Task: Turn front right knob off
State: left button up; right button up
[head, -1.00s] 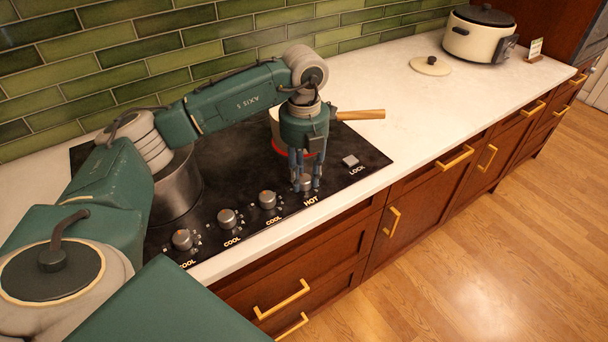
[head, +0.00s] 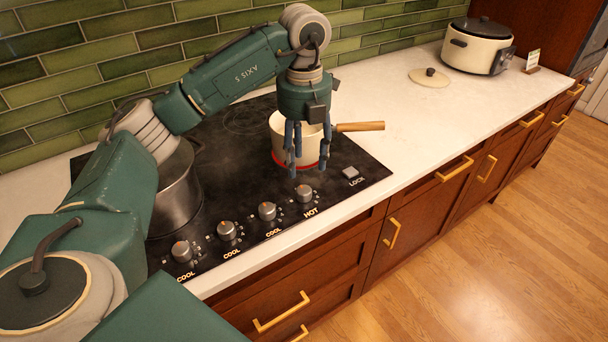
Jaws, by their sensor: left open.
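Several round grey knobs line the front edge of the black cooktop (head: 235,185). The rightmost knob (head: 304,194) sits above a "HOT" label; the other labels read "COOL". Which knob is the front right one is not written legibly. My left gripper (head: 307,168) is open and empty, its fingers pointing down, above and behind the rightmost knob and in front of a cream saucepan (head: 279,140). A red glow shows under the saucepan's base. The fingers hide part of the pan. My right gripper is not in view.
A large metal pot (head: 176,195) stands on the cooktop's left, beside my left arm. The saucepan's wooden handle (head: 360,127) points right. A "LOCK" button (head: 350,172) is at the right corner. A cream cooker (head: 478,50) and lid (head: 429,77) stand far right; the counter between is clear.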

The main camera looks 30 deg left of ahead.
pick_arm(q)
jog(key=shift+r, duration=1.5)
